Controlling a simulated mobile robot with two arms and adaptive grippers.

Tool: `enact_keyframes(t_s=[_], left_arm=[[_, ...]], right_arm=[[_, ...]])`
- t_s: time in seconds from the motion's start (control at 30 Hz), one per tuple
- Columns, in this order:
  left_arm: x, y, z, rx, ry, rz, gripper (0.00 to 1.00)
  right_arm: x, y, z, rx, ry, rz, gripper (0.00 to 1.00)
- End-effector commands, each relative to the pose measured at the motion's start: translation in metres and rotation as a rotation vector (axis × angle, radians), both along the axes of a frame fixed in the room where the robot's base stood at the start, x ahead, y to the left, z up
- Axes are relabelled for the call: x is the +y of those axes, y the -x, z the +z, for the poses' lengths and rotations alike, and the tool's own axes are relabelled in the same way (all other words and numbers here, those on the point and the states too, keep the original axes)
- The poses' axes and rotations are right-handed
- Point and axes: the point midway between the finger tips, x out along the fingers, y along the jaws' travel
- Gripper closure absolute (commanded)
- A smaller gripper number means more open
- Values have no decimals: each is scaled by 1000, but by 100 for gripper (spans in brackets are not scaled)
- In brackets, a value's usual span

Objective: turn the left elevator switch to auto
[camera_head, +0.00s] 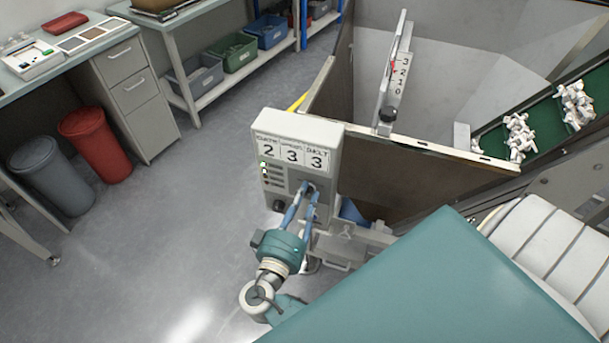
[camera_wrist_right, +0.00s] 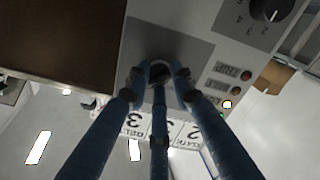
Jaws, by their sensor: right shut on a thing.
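A pale control box (camera_head: 297,135) stands at the centre of the head view, with number cards reading 2, 3, 3. My right gripper (camera_head: 308,190) is at the grey plate in the lower right of the box front. In the right wrist view its blue fingers (camera_wrist_right: 159,75) are shut around a small dark switch (camera_wrist_right: 161,70) on that grey plate (camera_wrist_right: 178,50). The fingers hide most of the switch, so I cannot tell its position. My left gripper is not in view.
A black numbered knob (camera_wrist_right: 268,8) sits on the same panel, with small labels and a lit lamp (camera_wrist_right: 227,104) near it. A brown hopper wall (camera_head: 415,165) stands right beside the box. A red bin (camera_head: 95,140) and grey bin (camera_head: 52,172) stand left; open floor lies between.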

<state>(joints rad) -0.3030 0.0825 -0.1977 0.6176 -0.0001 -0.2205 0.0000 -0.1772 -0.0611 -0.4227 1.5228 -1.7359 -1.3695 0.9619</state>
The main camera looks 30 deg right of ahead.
Motion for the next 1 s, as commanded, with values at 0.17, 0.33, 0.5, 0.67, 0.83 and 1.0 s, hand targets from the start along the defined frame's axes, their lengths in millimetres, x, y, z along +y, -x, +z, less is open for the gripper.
enact_keyframes(t_s=[0.17, 0.33, 0.5, 0.67, 0.83, 1.0], left_arm=[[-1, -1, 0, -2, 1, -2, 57], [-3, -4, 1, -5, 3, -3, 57], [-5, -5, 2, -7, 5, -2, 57], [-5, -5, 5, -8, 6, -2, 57], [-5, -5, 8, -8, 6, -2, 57], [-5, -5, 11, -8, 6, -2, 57]], right_arm=[[0, -1, 2, 38, 33, 2, 100], [0, -2, 3, 122, 97, 2, 100], [0, -2, 3, 235, 183, 2, 100], [0, -2, 4, 345, 265, 2, 100], [0, -3, 4, 448, 342, 1, 100], [0, -3, 4, 529, 403, 2, 100]])
